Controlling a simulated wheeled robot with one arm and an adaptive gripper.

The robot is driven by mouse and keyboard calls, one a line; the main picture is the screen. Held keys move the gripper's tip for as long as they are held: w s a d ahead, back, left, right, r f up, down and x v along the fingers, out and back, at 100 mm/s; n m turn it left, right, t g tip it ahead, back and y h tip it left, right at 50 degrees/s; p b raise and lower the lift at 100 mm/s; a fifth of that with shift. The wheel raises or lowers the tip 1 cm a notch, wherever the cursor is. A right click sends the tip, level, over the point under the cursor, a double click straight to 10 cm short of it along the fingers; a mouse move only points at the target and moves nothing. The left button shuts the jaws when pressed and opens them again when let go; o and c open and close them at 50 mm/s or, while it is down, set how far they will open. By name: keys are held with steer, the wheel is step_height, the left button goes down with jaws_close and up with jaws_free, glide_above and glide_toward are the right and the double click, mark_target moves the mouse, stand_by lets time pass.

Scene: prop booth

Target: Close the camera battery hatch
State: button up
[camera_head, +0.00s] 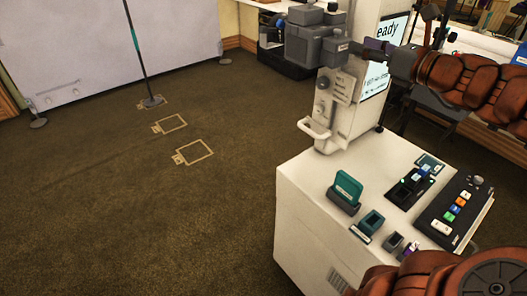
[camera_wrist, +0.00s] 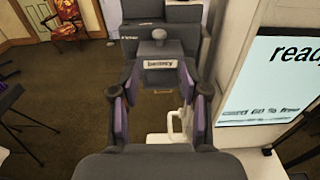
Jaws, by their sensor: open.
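The camera (camera_head: 308,46) is a dark grey boxy body on top of a white column; it also shows in the wrist view (camera_wrist: 160,14). Its battery hatch (camera_wrist: 158,78) is a dark grey panel with a pale "battery" label and a round knob above it. In the head view the hatch (camera_head: 336,48) sits on the camera's right side, facing my gripper; its exact angle is hard to tell. My gripper (camera_head: 376,48) is open and empty at hatch height. In the wrist view its purple-padded fingers (camera_wrist: 158,88) stand either side of the hatch's lower part; contact is unclear.
A white handle (camera_head: 314,128) sticks out from the column below. A lit screen (camera_head: 388,45) stands close behind my gripper. The white cabinet (camera_head: 300,222) carries a teal card holder (camera_head: 345,190) and a button panel (camera_head: 456,212). The carpet at left is mostly clear.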

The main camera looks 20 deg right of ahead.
steer(key=shift+s+d+f+t+y+b, duration=0.15)
steer(key=shift+f+t+b, duration=0.25)
steer(key=shift+b, duration=1.25)
steer(key=shift+a+f+t+y+b, duration=0.1)
steer(key=shift+f+t+b, duration=0.25)
steer(key=shift+b, duration=1.3)
steer(key=shift+s+d+f+t+y+b, duration=0.2)
steer(key=shift+t+b, duration=0.35)
steer(key=shift+b, duration=1.1)
steer(key=f+t+b, duration=0.1)
steer(key=t+b, duration=0.1)
steer(key=b, duration=0.7)
steer(key=shift+a+y+b, duration=0.1)
steer(key=shift+y+b, duration=0.15)
steer(key=shift+b, duration=0.05)
steer(key=p+v, duration=0.1)
steer(key=v, duration=0.7)
steer(key=a+f+n+g+y+p, duration=0.1)
steer(key=a+f+n+g+p, duration=0.2)
steer(key=a, duration=0.6)
steer(key=w+a+f+n+g+y+p, duration=0.1)
steer(key=a+f+n+g+p, duration=0.2)
steer(key=a, duration=0.6)
steer(key=a+f+n+g+y+p, duration=0.2)
steer(key=a+n+g+p, duration=0.2)
steer(key=a+n+g, duration=0.3)
steer(key=a, duration=0.3)
steer(key=shift+w+f+n+p, duration=0.25)
steer(key=shift+f+n+p, duration=0.05)
steer(key=shift+f+n, duration=0.1)
